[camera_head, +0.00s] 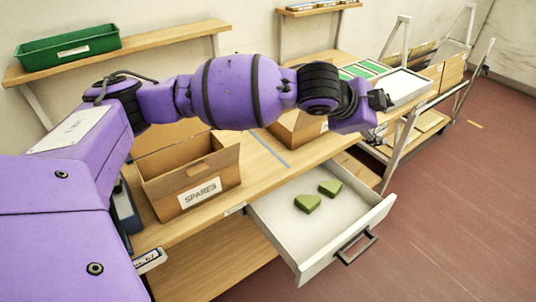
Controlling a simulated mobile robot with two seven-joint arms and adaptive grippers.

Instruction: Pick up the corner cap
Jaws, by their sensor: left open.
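Two small green wedge-shaped pieces, which look like corner caps, lie in the open white drawer (290,243). The nearer corner cap (307,203) is left of the farther corner cap (330,188), with a small gap between them. My left gripper (381,100) is at the end of the purple arm that reaches across the workbench. It is open, and I see nothing held in it. It is beyond the drawer and higher in the picture, apart from both caps. My right gripper is not in view.
A cardboard box labelled SPARES (212,190) stands on the wooden bench (262,165), left of the drawer. The drawer juts out with its dark handle (357,246) at the front. A green bin (68,46) sits on a wall shelf. The red floor at right is mostly clear.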

